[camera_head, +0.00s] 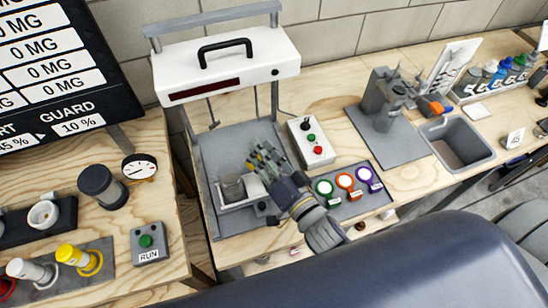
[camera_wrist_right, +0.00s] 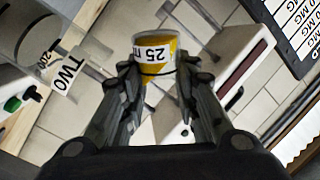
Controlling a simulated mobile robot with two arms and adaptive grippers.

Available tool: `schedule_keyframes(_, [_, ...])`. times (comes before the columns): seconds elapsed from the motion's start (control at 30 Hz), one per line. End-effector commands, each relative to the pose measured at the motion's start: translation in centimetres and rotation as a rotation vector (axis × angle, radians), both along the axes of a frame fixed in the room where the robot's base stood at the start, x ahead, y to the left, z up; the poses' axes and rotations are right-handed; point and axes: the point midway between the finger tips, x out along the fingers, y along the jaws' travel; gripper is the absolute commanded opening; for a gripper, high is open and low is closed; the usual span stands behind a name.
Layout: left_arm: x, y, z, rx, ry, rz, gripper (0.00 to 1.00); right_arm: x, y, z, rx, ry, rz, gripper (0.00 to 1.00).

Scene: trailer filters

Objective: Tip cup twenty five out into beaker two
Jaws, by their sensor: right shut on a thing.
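The yellow cup with a white label reading 25 (camera_wrist_right: 155,70) is between the two fingers of my right gripper (camera_wrist_right: 155,88) in the right wrist view. The fingers are shut on its sides. What is inside it cannot be seen. The right wrist view shows a beaker labelled TWO (camera_wrist_right: 30,45) at the upper left, apart from the cup. My left gripper is not in view.
The white frame head with a black handle (camera_head: 225,65) rises behind the gripper. A control box (camera_head: 311,142) with buttons is to its right, and a mat with green, orange and purple rings (camera_head: 346,187) is near my right wrist. A grey sink (camera_head: 458,144) is further right.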

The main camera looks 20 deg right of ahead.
Motion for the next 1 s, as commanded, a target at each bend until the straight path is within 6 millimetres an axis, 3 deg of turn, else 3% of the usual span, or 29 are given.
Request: schedule_keyframes(1.0, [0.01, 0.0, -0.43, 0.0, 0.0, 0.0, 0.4, 0.06, -0.18, 0.18, 0.132, 0.037, 0.001, 0.06])
